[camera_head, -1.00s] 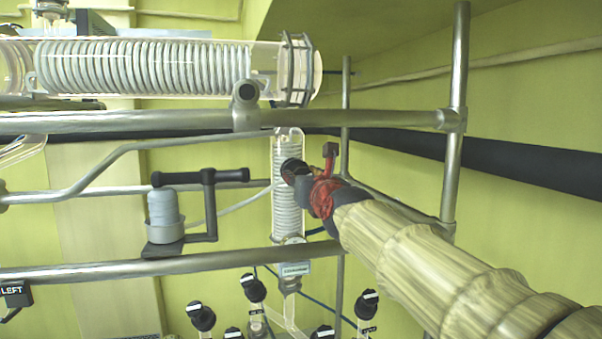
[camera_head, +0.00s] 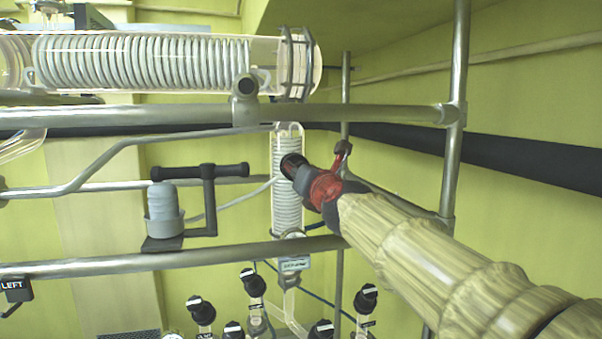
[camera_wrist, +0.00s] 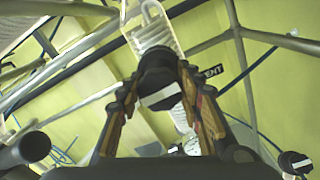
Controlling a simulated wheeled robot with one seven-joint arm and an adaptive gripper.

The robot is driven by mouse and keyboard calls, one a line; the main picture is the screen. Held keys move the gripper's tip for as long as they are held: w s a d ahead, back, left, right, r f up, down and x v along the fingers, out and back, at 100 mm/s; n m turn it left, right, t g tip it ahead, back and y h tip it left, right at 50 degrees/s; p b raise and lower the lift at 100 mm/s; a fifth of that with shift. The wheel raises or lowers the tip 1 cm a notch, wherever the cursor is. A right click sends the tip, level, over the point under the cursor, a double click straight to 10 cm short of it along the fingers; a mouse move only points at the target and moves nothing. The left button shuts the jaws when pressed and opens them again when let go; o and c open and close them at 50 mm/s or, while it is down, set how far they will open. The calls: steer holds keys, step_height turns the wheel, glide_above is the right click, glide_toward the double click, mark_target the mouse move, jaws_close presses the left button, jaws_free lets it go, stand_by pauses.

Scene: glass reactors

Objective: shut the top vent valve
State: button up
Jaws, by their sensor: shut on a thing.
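The top vent valve has a black knob (camera_wrist: 160,82) with a white bar across its face, next to a sign reading "ENT" (camera_wrist: 212,71) in the wrist view. My gripper (camera_wrist: 157,72) has one finger on each side of this knob and is shut on it. In the head view my gripper (camera_head: 301,174) reaches from the lower right to the dark knob (camera_head: 291,162), in front of the upright coiled glass condenser (camera_head: 285,205). My gripper hides part of the valve there. The white bar is slightly tilted in the wrist view.
Metal rails (camera_head: 150,116) cross above and below the valve, with a post (camera_head: 457,90) at the right. A large horizontal glass coil (camera_head: 150,62) lies above. Several black-knobbed valves (camera_head: 253,285) sit below. A grey stirrer-like unit (camera_head: 165,210) stands left.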

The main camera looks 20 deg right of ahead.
steer(key=shift+w+a+f, duration=0.1)
steer(key=shift+w+f, duration=0.05)
steer(key=shift+f, duration=0.55)
steer(key=o, duration=1)
steer(key=shift+s+r, duration=0.25)
steer(key=shift+r, duration=0.1)
steer(key=shift+o, duration=0.9)
steer(key=shift+s+r, duration=0.2)
steer(key=shift+s, duration=0.1)
steer(key=shift+w, duration=0.2)
steer(key=shift+s, duration=0.1)
steer(key=s, duration=0.7)
steer(key=shift+s, duration=0.2)
